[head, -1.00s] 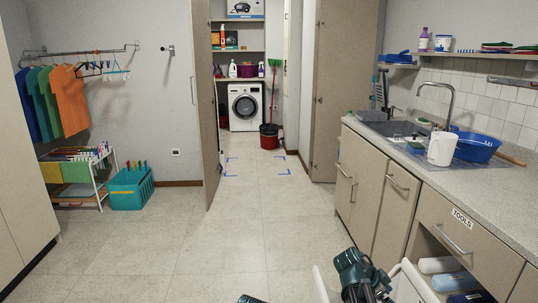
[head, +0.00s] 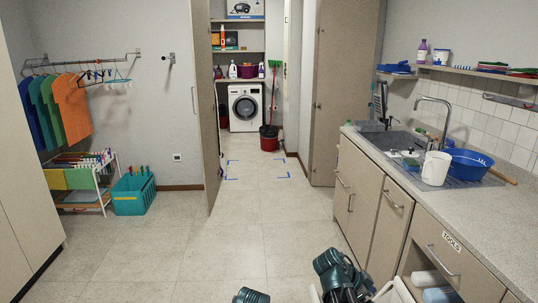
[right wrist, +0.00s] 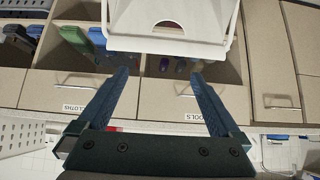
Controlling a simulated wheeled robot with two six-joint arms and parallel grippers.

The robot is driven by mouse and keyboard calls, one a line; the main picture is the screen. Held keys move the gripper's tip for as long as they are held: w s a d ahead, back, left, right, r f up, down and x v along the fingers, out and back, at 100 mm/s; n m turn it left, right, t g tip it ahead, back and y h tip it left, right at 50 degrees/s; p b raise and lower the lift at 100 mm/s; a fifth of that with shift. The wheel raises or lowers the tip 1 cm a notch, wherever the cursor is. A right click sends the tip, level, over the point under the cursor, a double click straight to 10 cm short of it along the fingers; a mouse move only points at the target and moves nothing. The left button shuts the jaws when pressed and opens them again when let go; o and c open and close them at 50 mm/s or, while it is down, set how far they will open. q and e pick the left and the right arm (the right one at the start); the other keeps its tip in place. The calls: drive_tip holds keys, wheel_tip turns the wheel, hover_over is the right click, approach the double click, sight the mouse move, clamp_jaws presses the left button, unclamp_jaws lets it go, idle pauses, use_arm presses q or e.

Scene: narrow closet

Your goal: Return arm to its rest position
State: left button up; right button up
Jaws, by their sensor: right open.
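My right arm (head: 340,275) is folded low at the bottom centre-right of the head view, its teal joints close to my body. My right gripper (right wrist: 158,85) shows in the right wrist view. Its two blue fingers are spread apart with nothing between them. Beyond the fingers are a drawer front labelled TOOLS and open compartments with bottles, apart from the fingertips. In the head view a small teal piece (head: 250,296) shows at the bottom edge, likely part of my left arm. My left gripper does not show.
The counter (head: 470,213) runs along the right with a white pitcher (head: 435,168) and blue basin (head: 470,161). A pale frame-like object (right wrist: 170,45) is close ahead of the right gripper. A teal crate (head: 133,196) stands left. The middle floor (head: 245,225) is clear.

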drive_tip(key=s+a+r+p, duration=0.3)
drive_tip(key=a+r+p, duration=0.2)
drive_tip(key=r+p, duration=0.4)
drive_tip(key=shift+r, duration=0.65)
drive_tip(key=shift+s, duration=0.15)
